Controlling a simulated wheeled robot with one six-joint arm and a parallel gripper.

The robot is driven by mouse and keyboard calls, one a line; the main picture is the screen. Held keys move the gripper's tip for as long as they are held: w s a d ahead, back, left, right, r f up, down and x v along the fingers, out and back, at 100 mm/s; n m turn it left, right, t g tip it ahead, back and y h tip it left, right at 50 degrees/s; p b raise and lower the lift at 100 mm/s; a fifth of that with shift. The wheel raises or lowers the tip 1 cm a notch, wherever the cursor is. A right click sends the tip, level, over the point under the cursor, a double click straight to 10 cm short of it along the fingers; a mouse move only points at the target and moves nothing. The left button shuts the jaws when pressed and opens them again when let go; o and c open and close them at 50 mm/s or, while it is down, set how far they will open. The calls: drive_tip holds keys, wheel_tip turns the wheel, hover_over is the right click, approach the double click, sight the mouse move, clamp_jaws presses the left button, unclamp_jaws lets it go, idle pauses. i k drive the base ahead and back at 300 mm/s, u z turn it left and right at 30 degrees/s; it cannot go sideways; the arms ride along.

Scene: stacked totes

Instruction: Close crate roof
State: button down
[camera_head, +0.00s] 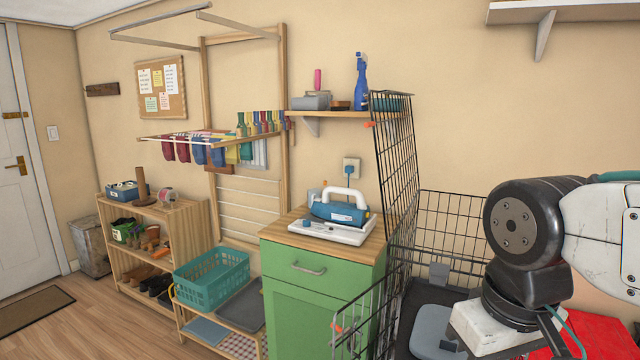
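A black wire crate (452,194) stands at the lower right, partly hidden behind my arm. A tall wire panel (396,150), which looks like its roof, stands up steeply at the crate's left side, leaning a little left at the top. It has a small orange tab near its upper left edge. The crate's top looks open. A lower wire panel (368,308) with orange tabs juts toward the front left and looks like an open door. My arm's dark joint and white links cover the right side. I cannot make out my gripper's fingers.
A green cabinet (313,312) with a blue and white iron (340,213) on top stands left of the crate. A wall shelf (340,114) with a blue spray bottle (361,82) is behind the raised panel. Grey objects (432,333) lie inside the crate.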

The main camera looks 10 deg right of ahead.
sight(372, 124)
drive_tip(key=u, duration=1.8)
drive_tip(key=i, duration=1.65)
drive_tip(key=z, duration=3.1)
